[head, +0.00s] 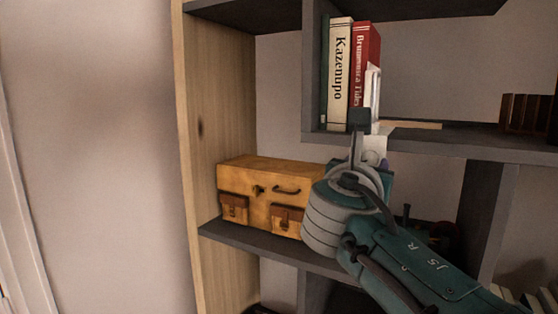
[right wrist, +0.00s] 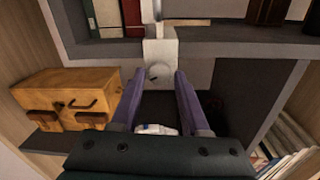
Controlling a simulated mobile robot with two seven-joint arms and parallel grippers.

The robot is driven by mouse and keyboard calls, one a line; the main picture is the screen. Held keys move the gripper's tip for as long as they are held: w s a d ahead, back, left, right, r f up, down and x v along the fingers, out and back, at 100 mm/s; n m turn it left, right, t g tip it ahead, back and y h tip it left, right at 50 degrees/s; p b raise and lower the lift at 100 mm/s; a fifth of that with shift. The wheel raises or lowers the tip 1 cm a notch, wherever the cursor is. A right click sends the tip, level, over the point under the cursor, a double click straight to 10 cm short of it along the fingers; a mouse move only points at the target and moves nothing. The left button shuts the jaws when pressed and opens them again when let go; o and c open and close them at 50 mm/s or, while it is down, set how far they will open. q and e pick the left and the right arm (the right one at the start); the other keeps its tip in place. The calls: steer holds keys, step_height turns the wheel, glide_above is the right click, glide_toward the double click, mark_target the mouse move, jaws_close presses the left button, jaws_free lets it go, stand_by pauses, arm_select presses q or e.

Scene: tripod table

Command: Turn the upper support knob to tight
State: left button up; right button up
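A pale grey bracket (right wrist: 160,52) with a round knob (right wrist: 158,73) on its lower part shows in the right wrist view, under the shelf edge. The knob has a small dark mark. My right gripper (right wrist: 161,76) has its two purple fingers apart, one on each side of the knob, with visible gaps. Depth between fingertips and knob is hard to judge. In the head view the white bracket (head: 374,147) shows just above my right wrist, which hides most of the right gripper and the knob. My left gripper is in neither view.
A yellow-brown case (head: 262,182) stands on the lower shelf, left of my right arm. Books (head: 340,72) stand on the upper shelf (head: 470,145) above. A wooden side panel (head: 205,130) bounds the left. More books (right wrist: 288,140) lie at lower right.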

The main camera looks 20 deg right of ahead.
steer(key=c, duration=0.6)
jaws_close()
